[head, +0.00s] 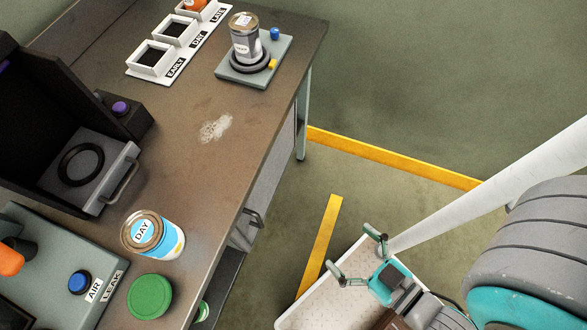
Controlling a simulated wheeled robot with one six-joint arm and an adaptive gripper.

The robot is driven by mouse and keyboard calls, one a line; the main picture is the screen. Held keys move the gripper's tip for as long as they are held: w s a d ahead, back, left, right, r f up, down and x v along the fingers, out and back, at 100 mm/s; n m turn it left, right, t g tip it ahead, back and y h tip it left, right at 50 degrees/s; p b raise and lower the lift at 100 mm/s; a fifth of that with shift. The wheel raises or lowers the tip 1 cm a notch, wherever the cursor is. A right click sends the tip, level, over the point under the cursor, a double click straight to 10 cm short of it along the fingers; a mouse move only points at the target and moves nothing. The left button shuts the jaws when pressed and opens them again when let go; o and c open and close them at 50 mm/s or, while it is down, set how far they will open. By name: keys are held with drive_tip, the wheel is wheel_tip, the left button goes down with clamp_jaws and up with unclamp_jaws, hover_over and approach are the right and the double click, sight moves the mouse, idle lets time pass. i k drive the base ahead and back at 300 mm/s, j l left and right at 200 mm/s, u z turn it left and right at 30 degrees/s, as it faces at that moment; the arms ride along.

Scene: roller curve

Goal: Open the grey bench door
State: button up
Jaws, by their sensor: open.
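The grey bench door (270,182) is on the front side of the brown-topped bench and is seen at a steep slant. It looks about flush with the bench front, though the angle makes this hard to judge. A dark bar handle (255,218) sticks out near its lower left end in the picture. My gripper (350,248) is open and empty, with its two green-grey fingers spread. It is to the right of the handle, clear of the bench, and touches nothing that I can see.
The bench top (215,165) holds a DAY can (172,240), a green round lid (150,296), a black machine with a drawer (103,160), a can on a grey plate (243,45) and labelled trays (150,62). Yellow floor lines (390,158) cross the open floor.

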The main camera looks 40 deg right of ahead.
sight(247, 230)
drive_tip(key=k+z, duration=0.1)
drive_tip(key=k+l+u, duration=0.2)
drive_tip(key=k, duration=0.25)
drive_tip(key=k+u, duration=0.2)
drive_tip(key=k, duration=0.3)
